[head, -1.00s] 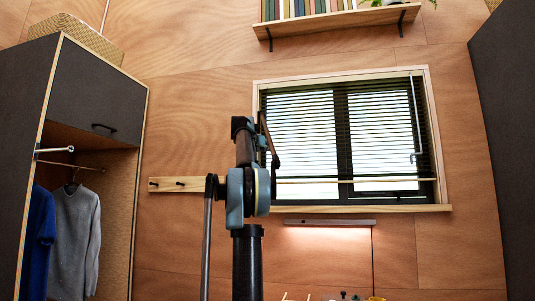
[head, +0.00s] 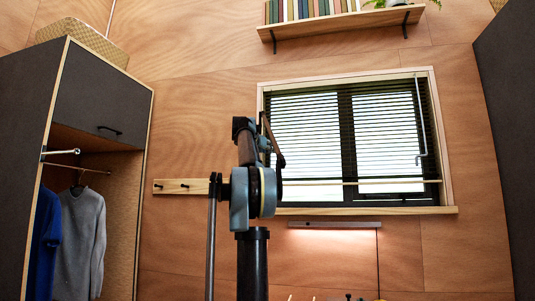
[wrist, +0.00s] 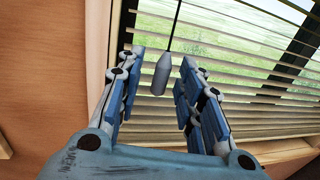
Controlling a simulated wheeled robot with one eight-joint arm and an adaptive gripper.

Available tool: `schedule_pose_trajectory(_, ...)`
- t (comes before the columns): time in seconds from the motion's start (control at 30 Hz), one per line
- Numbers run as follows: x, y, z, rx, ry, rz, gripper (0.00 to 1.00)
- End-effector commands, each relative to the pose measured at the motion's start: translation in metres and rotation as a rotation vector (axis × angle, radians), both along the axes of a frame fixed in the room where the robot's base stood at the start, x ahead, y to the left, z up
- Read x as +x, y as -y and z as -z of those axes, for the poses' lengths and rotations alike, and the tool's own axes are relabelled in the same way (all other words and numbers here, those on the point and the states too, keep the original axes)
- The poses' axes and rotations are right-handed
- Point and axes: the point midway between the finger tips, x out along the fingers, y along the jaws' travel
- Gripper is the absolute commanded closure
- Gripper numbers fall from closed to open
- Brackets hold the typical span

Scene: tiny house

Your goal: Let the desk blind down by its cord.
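The desk blind (head: 310,140) hangs over a dark-framed window, its slats spread most of the way down. Its pale bottom rail (head: 330,183) is a little above the sill. In the wrist view the blind's slats (wrist: 250,95) fill the right side. A dark cord with a grey tapered tassel (wrist: 161,75) hangs in front of them. My gripper (wrist: 159,64) is open, with the tassel showing between its two fingers and clear gaps on both sides. I cannot tell how deep the tassel is between them. In the head view my arm hides the gripper.
A pale wand (head: 420,115) with a hooked end hangs at the blind's right. A wooden sill (head: 365,210) and a lit lamp bar (head: 335,225) are below. A peg rail (head: 180,186) is left of my arm. A wardrobe (head: 100,100) stands at left, a bookshelf (head: 340,24) above.

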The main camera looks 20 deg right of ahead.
Motion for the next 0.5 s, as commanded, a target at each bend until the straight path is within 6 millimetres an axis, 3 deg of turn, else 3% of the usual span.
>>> schedule_pose_trajectory(0.5,-0.053,-0.061,0.001,0.0,-0.001,-0.003,0.66)
